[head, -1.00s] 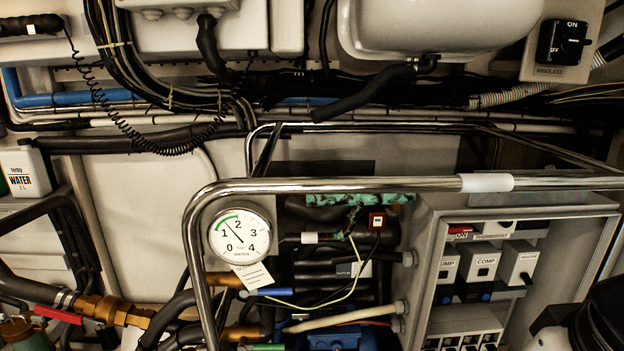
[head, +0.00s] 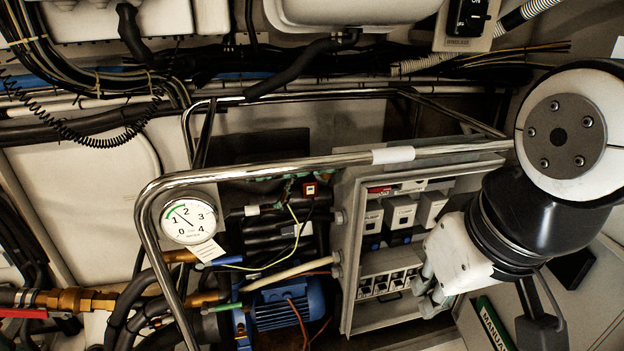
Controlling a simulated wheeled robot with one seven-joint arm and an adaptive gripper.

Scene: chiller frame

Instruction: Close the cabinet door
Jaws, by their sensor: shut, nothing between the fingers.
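The grey cabinet (head: 347,190) stands right of centre with its front open. Breakers, relays and switches show inside it. A pale panel (head: 590,300) at the lower right, beside a green manual (head: 494,326), may be its swung-open door; my arm hides where it would join the cabinet. My gripper (head: 428,302) is shut and empty. In the picture it overlaps the cabinet's lower right part, beside the lower row of breakers (head: 388,282). I cannot tell whether it touches anything.
A chrome tube frame (head: 270,166) runs across in front of the cabinet's top and down the left. A pressure gauge (head: 188,217) hangs on it. A blue motor (head: 288,305), hoses and cables crowd the area left of the cabinet.

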